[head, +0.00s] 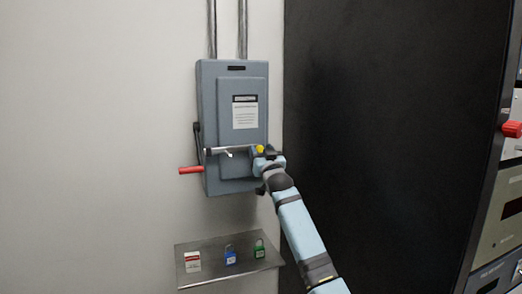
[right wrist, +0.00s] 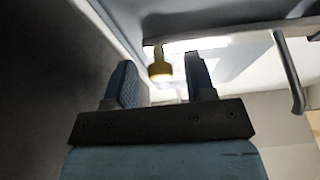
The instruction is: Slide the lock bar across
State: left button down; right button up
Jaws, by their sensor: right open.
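The lock bar (head: 222,150) is a thin silver bar lying level across the lower front of a grey switch box (head: 208,90) on the wall. A yellow knob (head: 260,149) sits at its right end. My right gripper (head: 266,156) is at the knob, its arm coming up from the lower right. In the right wrist view, my right gripper (right wrist: 163,78) is open, with the yellow knob (right wrist: 159,66) between or just beyond its fingertips. I cannot tell whether a finger touches it. My left gripper is not in view.
A red-tipped lever (head: 191,170) sticks out left of the box. Below, a metal shelf (head: 218,269) holds a red-and-white tag (head: 193,262), a blue padlock (head: 230,257) and a green padlock (head: 259,250). A tall black panel (head: 390,140) stands to the right.

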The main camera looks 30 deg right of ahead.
aim_at(248, 146)
grip_shut()
jog(key=a, duration=0.1)
jog(key=w+a, duration=0.1)
jog(key=a, duration=0.1)
jog(key=shift+a, duration=0.15)
dwell(0.3)
jog(key=shift+c, duration=1.5)
grip_release()
jog(key=o, duration=0.3)
jog(key=shift+a, duration=0.15)
